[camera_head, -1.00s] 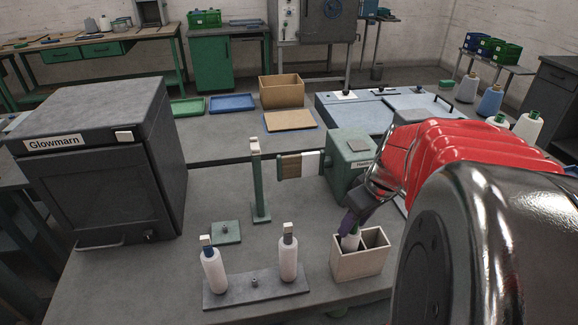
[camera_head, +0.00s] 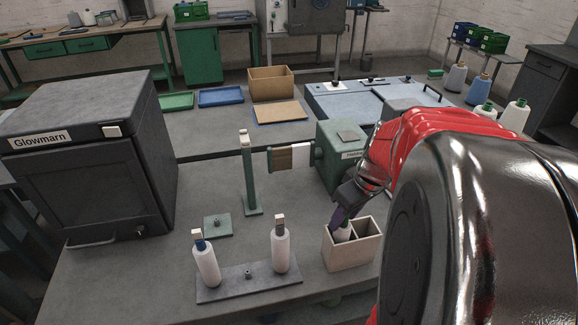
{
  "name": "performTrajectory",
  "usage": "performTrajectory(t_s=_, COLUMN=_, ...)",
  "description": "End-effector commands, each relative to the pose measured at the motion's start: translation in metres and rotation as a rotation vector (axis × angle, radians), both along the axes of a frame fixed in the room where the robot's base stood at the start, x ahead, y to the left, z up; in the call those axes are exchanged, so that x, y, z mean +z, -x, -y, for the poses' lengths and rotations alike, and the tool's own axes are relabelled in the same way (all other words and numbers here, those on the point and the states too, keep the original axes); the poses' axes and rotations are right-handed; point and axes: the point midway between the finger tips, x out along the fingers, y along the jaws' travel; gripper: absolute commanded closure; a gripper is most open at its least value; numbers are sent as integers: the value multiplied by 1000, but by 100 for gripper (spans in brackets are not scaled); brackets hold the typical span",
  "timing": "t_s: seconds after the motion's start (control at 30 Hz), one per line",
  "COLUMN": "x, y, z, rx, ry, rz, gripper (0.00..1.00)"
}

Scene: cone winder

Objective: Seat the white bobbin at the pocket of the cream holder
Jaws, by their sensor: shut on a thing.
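The cream holder (camera_head: 348,258) is a small open box with two pockets, standing near the front right of the workbench. My gripper (camera_head: 341,216) reaches down from the right over its left pocket. The right pocket looks empty.
Two white bottle-like bobbins (camera_head: 206,265) stand on a grey plate (camera_head: 250,285) left of the holder. Behind are a green post (camera_head: 249,180) and a green machine (camera_head: 338,150). A dark cabinet (camera_head: 85,160) fills the left. Bare bench lies between the plate and holder.

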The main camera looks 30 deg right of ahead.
Motion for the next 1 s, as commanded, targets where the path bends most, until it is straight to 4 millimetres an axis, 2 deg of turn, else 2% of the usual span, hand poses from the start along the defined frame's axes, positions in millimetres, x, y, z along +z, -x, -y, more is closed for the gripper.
performTrajectory(t_s=0.3, x=-1, y=0, z=0, rx=0, ry=0, rz=0, gripper=81)
performTrajectory(t_s=0.33, x=-1, y=0, z=0, rx=0, ry=0, rz=0, gripper=62)
performTrajectory(t_s=0.63, x=-1, y=0, z=0, rx=0, ry=0, rz=0, gripper=41)
performTrajectory(t_s=1.0, x=4, y=1, z=1, rx=0, ry=1, rz=2, gripper=41)
